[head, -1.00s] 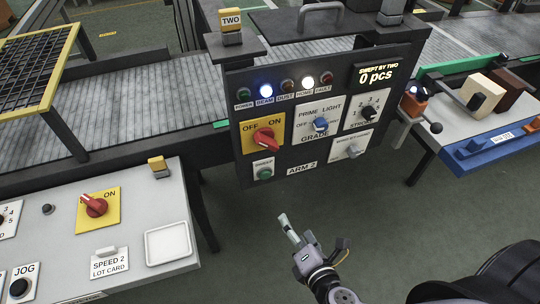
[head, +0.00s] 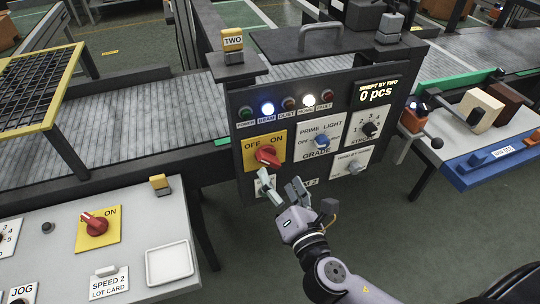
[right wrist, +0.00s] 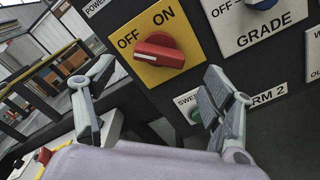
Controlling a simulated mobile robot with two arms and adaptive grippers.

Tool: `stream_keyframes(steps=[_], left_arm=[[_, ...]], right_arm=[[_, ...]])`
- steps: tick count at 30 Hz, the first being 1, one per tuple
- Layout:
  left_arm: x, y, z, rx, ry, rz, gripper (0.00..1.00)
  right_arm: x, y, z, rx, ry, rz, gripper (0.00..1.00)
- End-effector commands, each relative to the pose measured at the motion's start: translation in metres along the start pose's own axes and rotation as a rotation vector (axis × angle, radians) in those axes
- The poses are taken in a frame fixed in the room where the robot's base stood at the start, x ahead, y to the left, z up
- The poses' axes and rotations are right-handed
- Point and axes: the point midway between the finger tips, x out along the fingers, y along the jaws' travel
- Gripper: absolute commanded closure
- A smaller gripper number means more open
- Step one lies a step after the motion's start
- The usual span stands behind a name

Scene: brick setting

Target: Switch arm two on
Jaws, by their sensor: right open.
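The arm 2 panel (head: 238,180) stands upright in the middle of the head view. Its red rotary switch (head: 267,156) sits on a yellow plate marked OFF and ON, and its handle lies slantwise. The switch also shows in the right wrist view (right wrist: 160,50), at the upper middle. My right gripper (head: 284,190) is open and empty, just below and in front of the switch, with no clear contact. Its fingers partly hide the SWEEP button and the ARM 2 label in the head view. The left gripper is not in view.
A blue GRADE knob (head: 321,141) is beside the switch. Another red switch (head: 95,224) sits on the grey console (head: 50,260) at left. Open floor lies below the panel.

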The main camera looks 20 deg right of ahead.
Motion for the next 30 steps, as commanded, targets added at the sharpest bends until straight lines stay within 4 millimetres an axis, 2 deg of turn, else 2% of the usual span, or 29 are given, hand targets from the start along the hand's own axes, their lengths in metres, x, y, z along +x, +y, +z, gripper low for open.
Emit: stream_keyframes(steps=[1, 6, 12, 23, 30], left_arm=[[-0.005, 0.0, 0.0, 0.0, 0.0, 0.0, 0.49], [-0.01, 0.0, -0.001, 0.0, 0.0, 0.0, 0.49], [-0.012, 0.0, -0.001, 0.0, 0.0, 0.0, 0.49], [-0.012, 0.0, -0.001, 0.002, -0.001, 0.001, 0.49], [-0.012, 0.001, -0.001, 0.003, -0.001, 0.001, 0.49]], right_arm=[[0.013, 0.003, 0.003, 0.0, -0.004, 0.002, 0.23], [0.043, 0.002, 0.002, 0.001, -0.002, 0.002, 0.23], [0.064, 0.001, 0.0, 0.002, 0.0, 0.0, 0.23], [0.068, 0.0, -0.001, 0.002, 0.001, 0.0, 0.23], [0.068, 0.0, -0.001, 0.002, 0.001, 0.0, 0.39]])
